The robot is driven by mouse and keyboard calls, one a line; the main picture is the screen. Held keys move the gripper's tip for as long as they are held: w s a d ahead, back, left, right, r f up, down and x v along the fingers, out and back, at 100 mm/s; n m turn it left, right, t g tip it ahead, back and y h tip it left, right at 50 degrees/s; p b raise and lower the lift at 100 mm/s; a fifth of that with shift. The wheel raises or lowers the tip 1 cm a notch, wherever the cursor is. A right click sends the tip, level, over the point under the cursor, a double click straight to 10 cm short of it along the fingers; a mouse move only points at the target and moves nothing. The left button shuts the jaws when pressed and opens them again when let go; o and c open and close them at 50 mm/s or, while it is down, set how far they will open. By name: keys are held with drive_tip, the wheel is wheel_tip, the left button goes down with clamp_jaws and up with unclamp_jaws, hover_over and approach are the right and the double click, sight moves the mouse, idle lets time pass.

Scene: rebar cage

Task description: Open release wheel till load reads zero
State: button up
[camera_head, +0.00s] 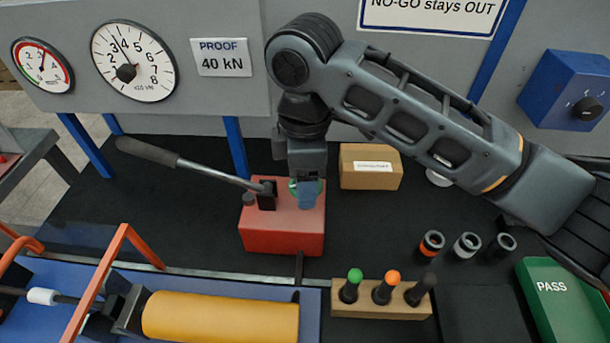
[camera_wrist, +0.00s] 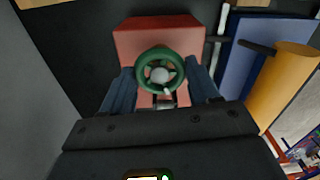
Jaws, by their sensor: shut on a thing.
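The green release wheel (camera_wrist: 148,56) sits on the red pump block (camera_wrist: 190,40) in the wrist view. My gripper (camera_wrist: 162,86) has one dark blue finger on each side of the wheel and is shut on its rim. In the head view my gripper (camera_head: 305,194) points down over the right part of the red pump block (camera_head: 282,236) and hides most of the green wheel (camera_head: 320,186). The large load gauge (camera_head: 150,68) has its needle pointing up near the 4. A smaller gauge (camera_head: 42,78) with a red and green band is at its left.
A grey pump lever (camera_head: 205,172) reaches left from the block. A cardboard box (camera_head: 370,181) stands right of my gripper. A yellow cylinder (camera_head: 220,316), a wooden holder (camera_head: 380,312) with coloured knobs, several dark rings and a green PASS tray (camera_head: 552,318) lie in front.

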drive_tip(key=n, duration=0.3)
drive_tip(key=shift+n, duration=0.4)
drive_tip(key=n+b, duration=0.1)
drive_tip(key=n, duration=0.2)
drive_tip(key=shift+n, duration=0.3)
drive_tip(key=n+b, duration=0.1)
drive_tip(key=n, duration=0.3)
drive_tip(key=shift+d+b, duration=0.1)
drive_tip(key=shift+b, duration=0.2)
drive_tip(key=shift+n+b, duration=0.35)
drive_tip(key=shift+n, duration=0.95)
drive_tip(key=o, duration=1.1)
drive_tip(key=shift+c, duration=0.2)
drive_tip(key=shift+r, duration=3.95)
